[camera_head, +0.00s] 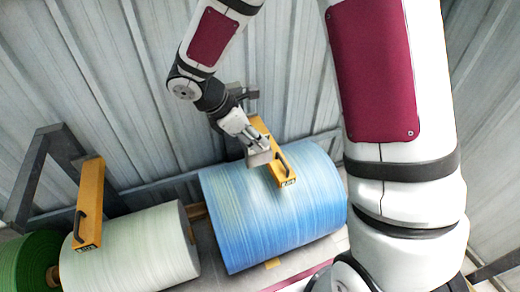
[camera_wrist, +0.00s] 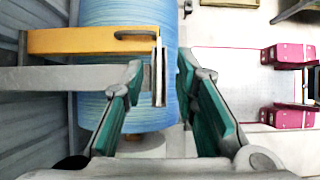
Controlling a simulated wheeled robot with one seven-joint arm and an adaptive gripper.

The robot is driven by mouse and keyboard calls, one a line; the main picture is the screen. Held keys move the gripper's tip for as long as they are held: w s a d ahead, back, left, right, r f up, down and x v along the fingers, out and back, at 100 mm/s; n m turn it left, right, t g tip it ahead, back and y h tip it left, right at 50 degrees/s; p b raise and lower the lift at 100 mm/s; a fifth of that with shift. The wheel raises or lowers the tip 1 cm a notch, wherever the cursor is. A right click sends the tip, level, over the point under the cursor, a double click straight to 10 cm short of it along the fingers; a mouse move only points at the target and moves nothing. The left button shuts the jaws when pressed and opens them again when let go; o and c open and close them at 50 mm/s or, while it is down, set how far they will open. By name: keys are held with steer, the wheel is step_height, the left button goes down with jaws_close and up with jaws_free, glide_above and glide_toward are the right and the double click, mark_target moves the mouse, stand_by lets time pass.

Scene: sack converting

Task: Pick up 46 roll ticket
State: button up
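A yellow bar (camera_head: 268,140) with a dark handle lies across the top of the blue roll (camera_head: 240,215); a small dark label (camera_head: 288,183) with unreadable marks is on its near end. The bar also shows in the wrist view (camera_wrist: 85,41). My gripper (camera_head: 259,152) is at the left side of this bar. In the wrist view my gripper (camera_wrist: 160,70) is open, its green-sided fingers apart. A thin upright plate (camera_wrist: 159,72) shows between the fingers, seen edge-on, with a gap on each side. I cannot tell whether it is the ticket.
A white roll (camera_head: 140,250) with another yellow bar (camera_head: 89,205) and a green roll (camera_head: 30,262) stand to the left. A grey bar (camera_wrist: 60,79) runs beside the yellow one. Corrugated wall (camera_head: 120,90) rises behind. Magenta blocks (camera_wrist: 292,54) show at right in the wrist view.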

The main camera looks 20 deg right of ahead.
steer(key=shift+x, duration=0.9)
jaws_close()
